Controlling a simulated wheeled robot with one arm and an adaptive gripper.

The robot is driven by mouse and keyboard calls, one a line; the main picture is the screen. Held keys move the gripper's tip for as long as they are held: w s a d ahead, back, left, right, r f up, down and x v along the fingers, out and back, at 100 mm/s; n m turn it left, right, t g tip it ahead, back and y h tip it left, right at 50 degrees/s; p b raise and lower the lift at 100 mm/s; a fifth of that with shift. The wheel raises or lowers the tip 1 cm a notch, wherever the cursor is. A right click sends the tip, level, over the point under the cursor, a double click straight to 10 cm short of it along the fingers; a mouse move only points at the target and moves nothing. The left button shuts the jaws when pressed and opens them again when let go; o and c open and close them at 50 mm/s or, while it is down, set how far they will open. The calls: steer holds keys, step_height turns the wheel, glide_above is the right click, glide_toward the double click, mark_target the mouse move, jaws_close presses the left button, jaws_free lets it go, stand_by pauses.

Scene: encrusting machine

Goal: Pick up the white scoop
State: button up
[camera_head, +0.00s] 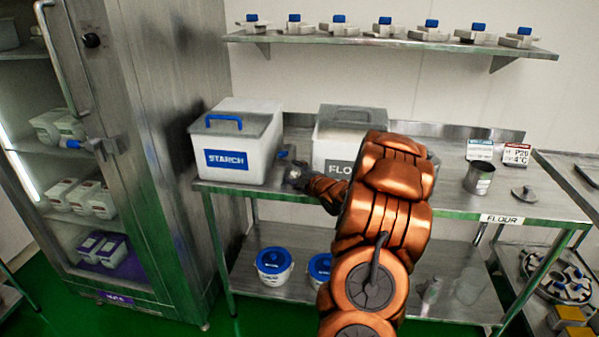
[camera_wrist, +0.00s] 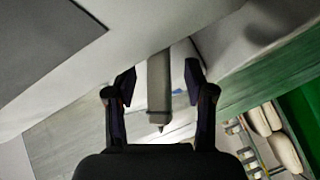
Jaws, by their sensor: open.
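My gripper (camera_head: 296,172) reaches over the steel table into the gap between the white starch bin (camera_head: 262,141) and the flour bin (camera_head: 340,133). In the wrist view, my gripper (camera_wrist: 160,82) has its two fingers apart. A pale grey bar-like part with a pointed end (camera_wrist: 158,90), possibly the scoop's handle, stands between the fingers, with a gap at each side. A whitish surface lies just behind it. In the head view, a small blue piece (camera_head: 283,154) shows beside the gripper; I cannot tell if it belongs to the scoop. The scoop's full shape is hidden.
A metal cup (camera_head: 479,178) and a small lid (camera_head: 523,192) stand there. A wall shelf (camera_head: 400,41) with several blue-topped parts is above. A steel cabinet (camera_head: 170,120) stands at left.

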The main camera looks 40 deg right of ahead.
jaws_close()
stand_by(0.5)
step_height(320, 180, up, 28)
steer(key=p, duration=0.1)
stand_by(0.7)
steer(key=c, duration=0.7)
jaws_free()
jaws_close()
